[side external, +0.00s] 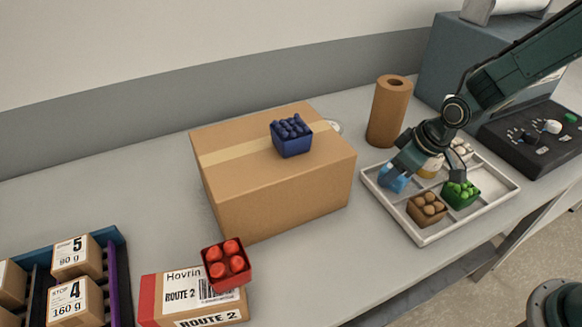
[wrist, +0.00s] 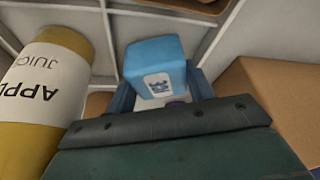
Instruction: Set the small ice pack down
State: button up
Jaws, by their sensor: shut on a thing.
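The pack is within the tray's outline, low over a left compartment. I cannot tell whether it touches the tray floor. My gripper hides part of it in the side view.
An apple juice bottle (wrist: 50,90) stands close beside the pack. The tray also holds a brown punnet (side external: 427,209), a green punnet (side external: 461,193) and pale round items (side external: 460,150). A large carton (side external: 285,185) stands left; a brown roll (side external: 389,112) stands behind.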

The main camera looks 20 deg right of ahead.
jog(key=shift+f, duration=0.35)
jog(key=o, duration=0.7)
jog(key=shift+o, duration=0.2)
jog(key=shift+r, duration=0.2)
jog(key=v, duration=1.2)
jog(key=shift+s, duration=0.15)
